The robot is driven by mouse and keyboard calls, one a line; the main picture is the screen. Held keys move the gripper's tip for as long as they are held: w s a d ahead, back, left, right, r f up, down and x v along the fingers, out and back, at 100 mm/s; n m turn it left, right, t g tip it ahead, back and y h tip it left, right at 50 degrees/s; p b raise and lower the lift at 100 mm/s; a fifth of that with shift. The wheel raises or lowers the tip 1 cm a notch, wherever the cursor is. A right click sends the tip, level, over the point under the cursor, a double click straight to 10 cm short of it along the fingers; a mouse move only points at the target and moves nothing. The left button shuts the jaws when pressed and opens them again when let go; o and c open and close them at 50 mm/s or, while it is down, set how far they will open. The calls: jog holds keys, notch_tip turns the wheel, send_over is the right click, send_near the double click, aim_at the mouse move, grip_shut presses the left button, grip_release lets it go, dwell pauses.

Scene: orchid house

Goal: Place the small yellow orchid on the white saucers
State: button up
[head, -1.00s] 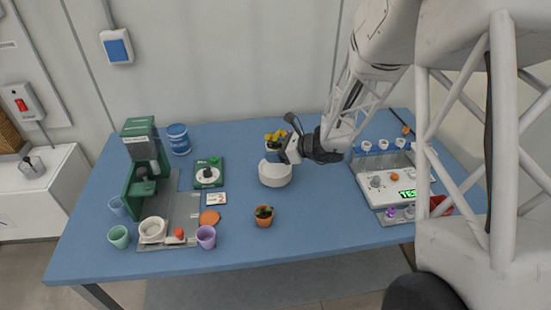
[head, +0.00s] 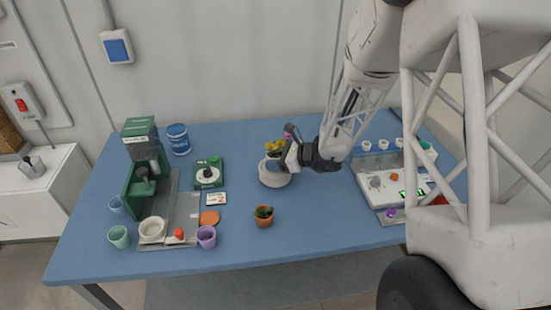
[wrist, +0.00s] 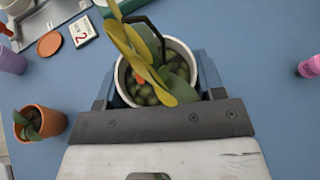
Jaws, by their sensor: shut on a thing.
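The small yellow orchid (head: 274,147) has yellow petals and green leaves. In the wrist view its flower (wrist: 128,45) leans over a pale round pot (wrist: 181,45) filled with greenish-brown medium. My gripper (head: 281,162) is shut on this pot, one finger on each side, also seen in the wrist view (wrist: 157,82). The gripper partly covers the pot there. In the wrist view the saucers are hidden.
A white device with a display (head: 392,185) is at right. A pink object (wrist: 309,67) stands behind the orchid.

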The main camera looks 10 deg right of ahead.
jog(key=shift+f, duration=0.1)
jog(key=o, duration=1)
jog(key=shift+d+r, duration=0.15)
jog(key=shift+r, duration=0.1)
jog(key=v, duration=1.1)
jog(key=shift+s+d, duration=0.25)
jog(key=shift+r, duration=0.15)
